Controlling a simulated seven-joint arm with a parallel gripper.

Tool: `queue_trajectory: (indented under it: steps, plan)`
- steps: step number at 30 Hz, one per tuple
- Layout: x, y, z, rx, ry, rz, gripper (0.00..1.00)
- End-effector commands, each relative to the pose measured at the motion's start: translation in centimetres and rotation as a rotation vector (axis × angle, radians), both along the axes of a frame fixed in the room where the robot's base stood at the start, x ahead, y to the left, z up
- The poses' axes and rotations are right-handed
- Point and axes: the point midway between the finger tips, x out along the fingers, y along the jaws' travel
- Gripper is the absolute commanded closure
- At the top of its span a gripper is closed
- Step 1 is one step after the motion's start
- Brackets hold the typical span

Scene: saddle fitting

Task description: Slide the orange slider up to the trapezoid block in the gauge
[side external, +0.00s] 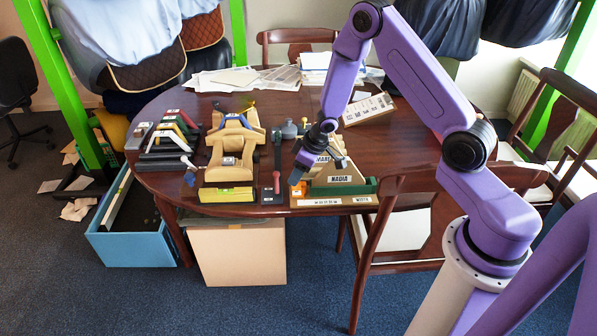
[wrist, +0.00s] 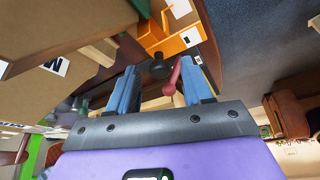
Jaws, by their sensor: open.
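The orange slider (side external: 299,190) sits at the left end of the gauge (side external: 335,201), a wooden base with white label strips and a green back rail. The trapezoid block (side external: 338,181), tan with a dark-lettered white label, stands in the gauge to the slider's right. My gripper (side external: 297,177) is low, just above the slider. In the wrist view its two blue fingers (wrist: 158,72) are apart, with a dark knob beyond them. The orange slider (wrist: 180,40) lies past the fingertips. Tan block faces fill the upper left. Whether the fingers touch the slider is unclear.
A red-handled tool (side external: 276,180) lies left of the gauge. Further left are a tan saddle-shaped fitting (side external: 232,150) with a yellow-green level (side external: 227,195) and several dark bars. More tan blocks stand behind the gauge. The table's front edge is close by.

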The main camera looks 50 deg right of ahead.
Motion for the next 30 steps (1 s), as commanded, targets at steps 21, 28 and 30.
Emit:
queue_trajectory:
  steps: [21,28,30]
  plan:
    - [-1.5,-1.6,0.0,0.002,0.002,-0.002,1.0]
    - [-2.5,-2.4,0.1,0.0,-0.001,0.001,1.0]
    - [-2.5,-2.4,0.0,0.0,-0.001,0.001,1.0]
